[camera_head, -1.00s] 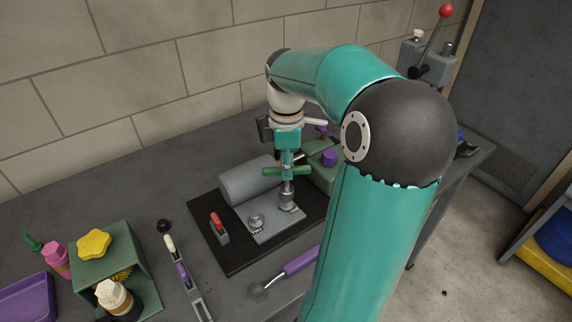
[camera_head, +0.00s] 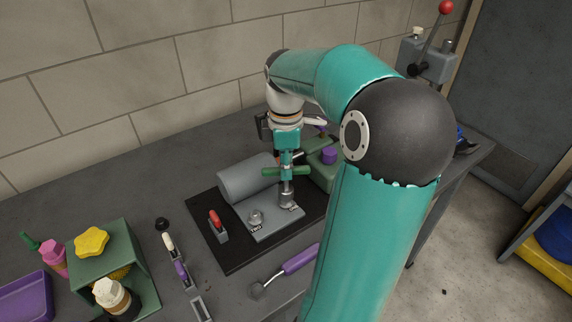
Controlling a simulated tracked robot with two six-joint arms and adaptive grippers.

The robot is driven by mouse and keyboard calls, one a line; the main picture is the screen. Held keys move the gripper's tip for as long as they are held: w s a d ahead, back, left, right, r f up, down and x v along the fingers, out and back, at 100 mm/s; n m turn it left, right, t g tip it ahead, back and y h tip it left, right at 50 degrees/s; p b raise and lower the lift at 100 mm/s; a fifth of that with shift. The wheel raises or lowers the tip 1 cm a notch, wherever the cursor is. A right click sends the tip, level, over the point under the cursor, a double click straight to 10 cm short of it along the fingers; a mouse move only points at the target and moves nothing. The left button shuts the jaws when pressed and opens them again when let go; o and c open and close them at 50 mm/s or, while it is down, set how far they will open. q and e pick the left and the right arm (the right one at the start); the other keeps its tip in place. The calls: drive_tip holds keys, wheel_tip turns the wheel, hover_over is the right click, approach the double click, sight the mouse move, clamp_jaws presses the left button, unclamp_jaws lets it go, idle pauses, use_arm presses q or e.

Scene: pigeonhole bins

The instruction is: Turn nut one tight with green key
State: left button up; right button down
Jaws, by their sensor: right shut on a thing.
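The green key (camera_head: 298,171) is a T-shaped wrench with a green crossbar and a metal socket at its lower end. My right gripper (camera_head: 287,154) is shut on its upper part and holds it upright. The socket (camera_head: 287,199) stands at the right part of a grey plate (camera_head: 271,229), over the spot beside a small label. Whatever nut is under the socket is hidden. Another nut (camera_head: 255,217) sits uncovered on the plate's left part, with its own label. The labels are too small to read surely. My left gripper is out of view.
The plate is on a black mat (camera_head: 232,252), with a grey cylinder (camera_head: 246,180) behind it and a red-handled clamp (camera_head: 217,226) at left. A purple-handled tool (camera_head: 299,259) lies in front. Green bins (camera_head: 121,241) and a purple tray (camera_head: 25,298) are far left.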

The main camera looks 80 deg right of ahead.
drive_tip(key=shift+f+b, duration=0.85)
drive_tip(key=shift+f, duration=0.3)
drive_tip(key=c, duration=1)
unclamp_jaws()
wheel_tip(320, 180, up, 5)
drive_tip(key=p, duration=0.4)
drive_tip(key=shift+r, duration=0.1)
wheel_tip(320, 180, up, 12)
drive_tip(key=shift+f, duration=0.15)
